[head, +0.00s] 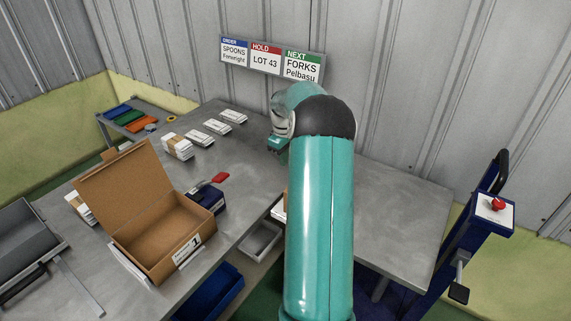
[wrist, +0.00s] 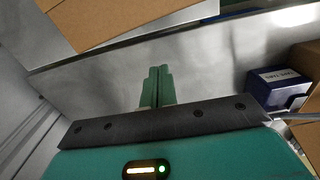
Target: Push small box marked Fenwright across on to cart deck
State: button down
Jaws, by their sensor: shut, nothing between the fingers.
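My gripper (wrist: 158,72) shows in the wrist view with its two green fingers together and nothing between them. In the head view the wrist end (head: 278,143) is over the grey table, and the arm covers the middle of the picture. A plain cardboard box (wrist: 130,18) lies beyond the fingertips in the wrist view, apart from them; no marking on it is readable. A sliver of a brown and white box (head: 281,209) shows left of my arm in the head view. I cannot tell whether either is the Fenwright box. The cart's blue upright (head: 482,230) stands at the right; its deck cannot be made out clearly.
Several white packs (head: 178,147) lie behind. A wall sign (head: 270,58) reads SPOONS Fenwright. The grey top (head: 400,205) right of my arm is clear.

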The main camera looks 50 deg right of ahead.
notch_tip(320, 180, down, 9)
jog(key=shift+w+r, duration=0.1)
jog(key=s, duration=0.3)
jog(key=shift+d+r, duration=0.15)
jog(key=shift+r, duration=0.2)
jog(key=shift+s+f, duration=0.1)
jog(key=shift+s, duration=0.35)
jog(key=shift+s, duration=0.1)
jog(key=s, duration=0.4)
jog(key=shift+s+d, duration=0.15)
